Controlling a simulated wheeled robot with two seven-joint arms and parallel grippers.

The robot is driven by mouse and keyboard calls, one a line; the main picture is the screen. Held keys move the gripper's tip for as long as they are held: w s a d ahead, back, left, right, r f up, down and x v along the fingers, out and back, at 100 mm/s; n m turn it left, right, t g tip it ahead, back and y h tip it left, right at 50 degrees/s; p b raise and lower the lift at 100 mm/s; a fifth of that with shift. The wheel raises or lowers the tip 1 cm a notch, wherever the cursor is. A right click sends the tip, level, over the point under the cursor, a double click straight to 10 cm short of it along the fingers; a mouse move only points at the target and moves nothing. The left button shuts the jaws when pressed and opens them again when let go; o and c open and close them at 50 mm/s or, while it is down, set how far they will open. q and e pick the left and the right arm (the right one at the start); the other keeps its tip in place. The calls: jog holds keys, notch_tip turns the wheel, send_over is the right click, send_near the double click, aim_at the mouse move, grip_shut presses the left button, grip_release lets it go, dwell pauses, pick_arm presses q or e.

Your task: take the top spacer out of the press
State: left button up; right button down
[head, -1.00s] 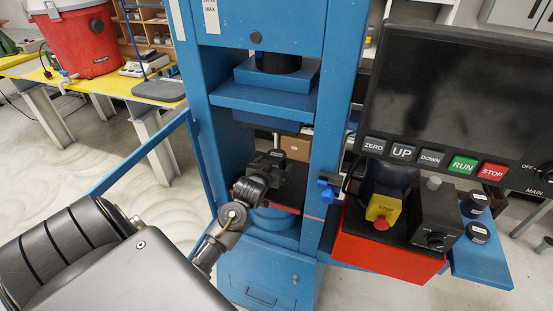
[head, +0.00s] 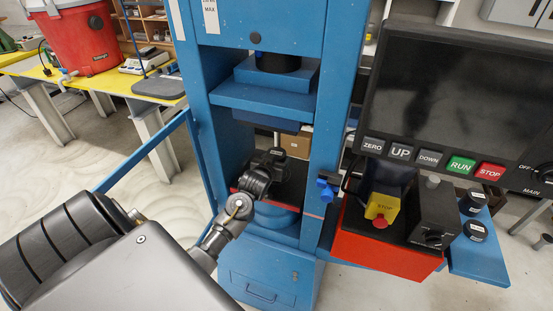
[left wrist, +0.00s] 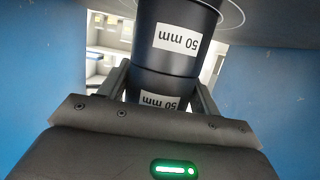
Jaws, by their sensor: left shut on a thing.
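Two black cylindrical spacers stand end to end in the press (head: 197,110). Both carry white "50 mm" labels that read upside down in the left wrist view. The top spacer (left wrist: 157,84) is the one nearer my gripper body, between my left gripper's fingers (left wrist: 162,80). The lower spacer (left wrist: 185,20) meets a round metal-rimmed plate (left wrist: 232,12). My left gripper (head: 266,168) is inside the press opening and shut on the top spacer. I cannot tell whether the spacers still touch. My arm and gripper hide much of the stack in the head view. My right gripper is not in view.
Blue press columns flank the opening, and a blue crosshead (head: 265,97) is above it. A control panel (head: 460,95) and red box (head: 385,250) stand at the right. Two black labelled cylinders (head: 473,204) sit on a blue side shelf (head: 480,265).

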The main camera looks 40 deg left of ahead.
aim_at(277, 150)
pick_arm(q)
grip_shut()
jog(key=shift+w+a+r, duration=0.1)
jog(key=shift+r, duration=0.15)
jog(key=shift+r+b, duration=0.3)
jog(key=shift+r, duration=0.2)
jog(key=shift+r+b, duration=0.45)
jog(key=shift+r, duration=0.5)
jog(key=s+d+r+b, duration=0.1)
jog(key=s+d+r, duration=0.1)
jog(key=s+r, duration=0.3)
jog(key=s+d+r+b, duration=0.1)
jog(key=s+d+r, duration=0.1)
jog(key=s+r, duration=0.3)
jog(key=s, duration=0.3)
jog(key=shift+s+d, duration=0.15)
jog(key=shift+d, duration=0.2)
